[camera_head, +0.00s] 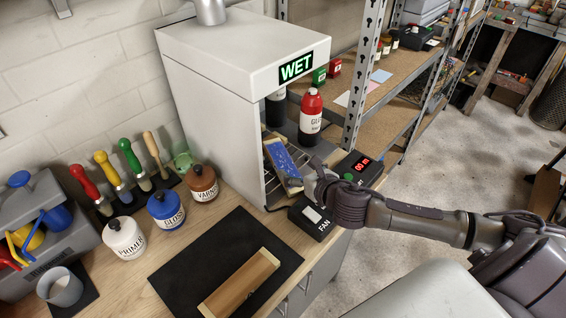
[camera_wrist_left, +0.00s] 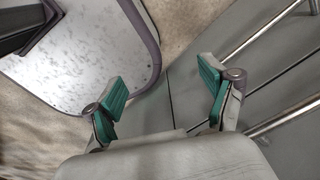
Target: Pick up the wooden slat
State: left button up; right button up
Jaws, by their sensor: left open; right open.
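A slat with a wooden edge and a blue face (camera_head: 283,163) leans tilted inside the white booth marked WET. My right gripper (camera_head: 308,182) is at the booth's opening, close beside the slat's lower end. It is open, though its fingers are partly hidden and I cannot tell whether they touch the slat. Another, bare wooden piece (camera_head: 240,286) lies on the black mat at the bench front. My left gripper (camera_wrist_left: 162,84) is open and empty in the left wrist view, and is out of the head view.
A black FAN box (camera_head: 314,219) and a red-display timer (camera_head: 358,168) flank my right gripper. Paint jars (camera_head: 166,210) and brushes stand left of the black mat (camera_head: 190,268). Metal shelving is behind.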

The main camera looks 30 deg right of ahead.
aim_at(283, 161)
jog(key=shift+x, duration=1.25)
jog(key=shift+w+a+f, duration=0.1)
jog(key=shift+w+f, duration=0.15)
jog(key=shift+w, duration=0.25)
jog(key=x, duration=0.1)
jog(key=p+x, duration=0.1)
jog(key=x, duration=0.2)
jog(key=shift+a+f, duration=0.15)
jog(key=shift+a, duration=0.1)
jog(key=shift+w+f, duration=0.25)
jog(key=shift+w, duration=0.05)
pick_arm(q)
jog(key=shift+w+d+r, duration=0.1)
jog(key=shift+w+r, duration=0.5)
jog(key=shift+r, duration=0.2)
jog(key=shift+s, duration=0.1)
pick_arm(e)
jog(key=shift+c, duration=1.1)
pick_arm(q)
jog(key=shift+s, duration=0.1)
pick_arm(e)
jog(key=c, duration=1.1)
jog(key=shift+r, duration=0.15)
jog(key=shift+c, duration=0.2)
